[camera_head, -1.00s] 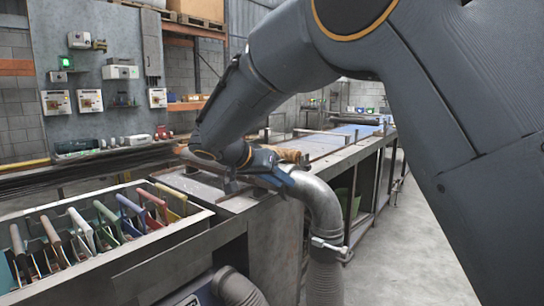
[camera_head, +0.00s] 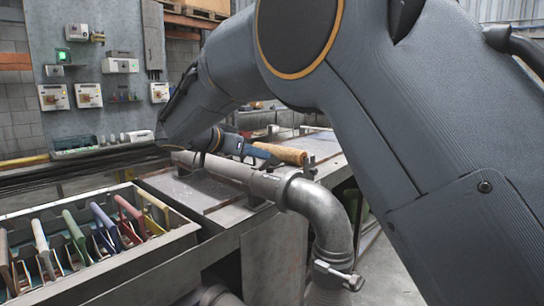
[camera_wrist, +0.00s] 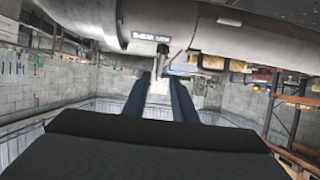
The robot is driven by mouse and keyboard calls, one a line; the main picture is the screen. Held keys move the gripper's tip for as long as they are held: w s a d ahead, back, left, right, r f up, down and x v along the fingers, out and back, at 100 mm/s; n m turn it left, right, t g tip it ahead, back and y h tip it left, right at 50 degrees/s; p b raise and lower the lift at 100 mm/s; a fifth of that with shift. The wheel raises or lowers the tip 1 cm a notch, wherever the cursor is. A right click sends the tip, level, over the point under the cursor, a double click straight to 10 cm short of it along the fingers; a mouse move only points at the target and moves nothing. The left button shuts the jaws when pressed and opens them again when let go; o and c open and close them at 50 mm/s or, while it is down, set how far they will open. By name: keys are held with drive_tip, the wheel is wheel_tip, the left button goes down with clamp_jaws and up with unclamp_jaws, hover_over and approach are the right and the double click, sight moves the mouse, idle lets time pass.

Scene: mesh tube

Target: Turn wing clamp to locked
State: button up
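A grey metal pipe (camera_head: 228,168) runs along the bench and ends in an elbow (camera_head: 325,208) over its edge. A clamp band with a projecting tab (camera_head: 340,277) sits at the elbow's lower end; I cannot tell whether this is the wing clamp or whether it is locked. My gripper (camera_head: 245,151) is just beyond the pipe in the head view, partly hidden. In the wrist view my gripper (camera_wrist: 160,78) has its two dark fingers apart. A pale narrow piece (camera_wrist: 158,86) shows between them, below the large pipe (camera_wrist: 230,38); contact is unclear.
A bin (camera_head: 175,245) of several coloured-handled tools stands at the left front. A tan roll (camera_head: 282,154) lies behind the pipe. A panel with switch boxes (camera_head: 88,95) is at the back left. The floor right of the bench is partly hidden by my arm.

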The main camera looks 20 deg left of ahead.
sight(272, 162)
drive_tip(key=p+x, duration=0.1)
drive_tip(key=x, duration=0.5)
drive_tip(key=shift+w+d+f, duration=0.15)
drive_tip(key=shift+w+d, duration=0.05)
clamp_jaws()
